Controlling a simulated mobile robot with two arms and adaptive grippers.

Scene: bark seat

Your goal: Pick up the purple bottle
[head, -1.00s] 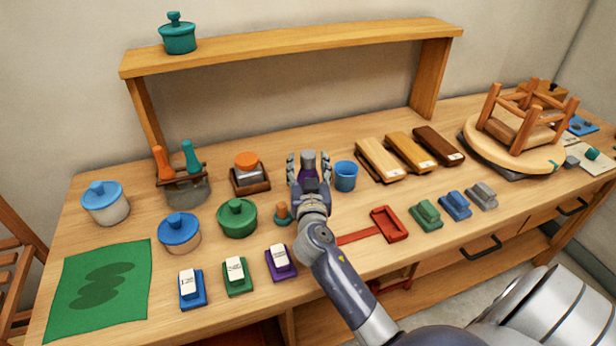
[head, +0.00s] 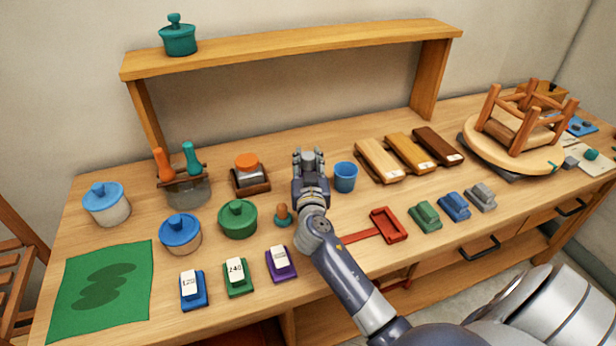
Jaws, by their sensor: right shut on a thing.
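My right gripper (head: 309,158) is in the middle of the bench, just left of the blue cup. Its fingers are drawn together on the purple bottle, which stood between them a second ago. The bottle's purple body is now hidden behind the fingers and hand, and its grey cap cannot be told clearly from the grey fingers. I cannot tell whether the bottle still touches the bench. My left gripper is not in view.
The blue cup (head: 346,177) stands close to the right of my gripper. A small wooden-handled stamp (head: 283,215) and a green lidded pot (head: 238,219) are on the left. Sanding blocks (head: 378,160) lie to the right. A raised shelf (head: 290,44) spans the back.

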